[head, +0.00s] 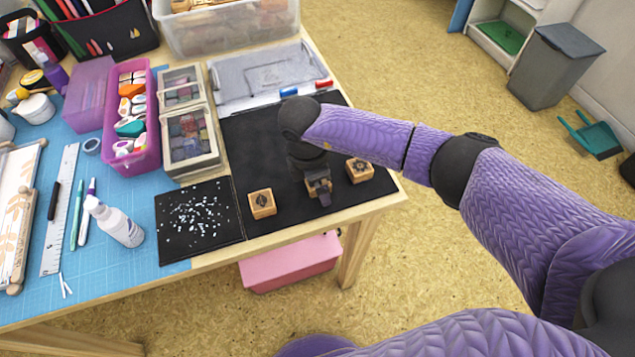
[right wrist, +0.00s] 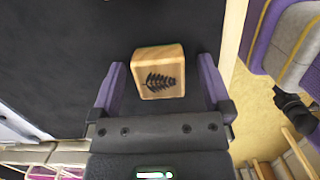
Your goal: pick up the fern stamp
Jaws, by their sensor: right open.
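The fern stamp, a small wooden block with a dark fern print on top, lies in the right wrist view (right wrist: 160,73) on a black mat. My right gripper (right wrist: 160,80) is open, with one purple finger on each side of the block and gaps visible between fingers and wood. In the head view my right gripper (head: 319,190) points down over the middle block (head: 314,183) and partly hides it. I cannot tell how far above the mat the fingertips are. My left gripper is not in view.
Similar wooden stamps lie on either side, one at left (head: 262,204) and one at right (head: 359,170). The black mat (head: 255,150) ends near the table's front edge. A speckled dark sheet (head: 200,217) and an inkpad box (head: 190,140) lie to the left.

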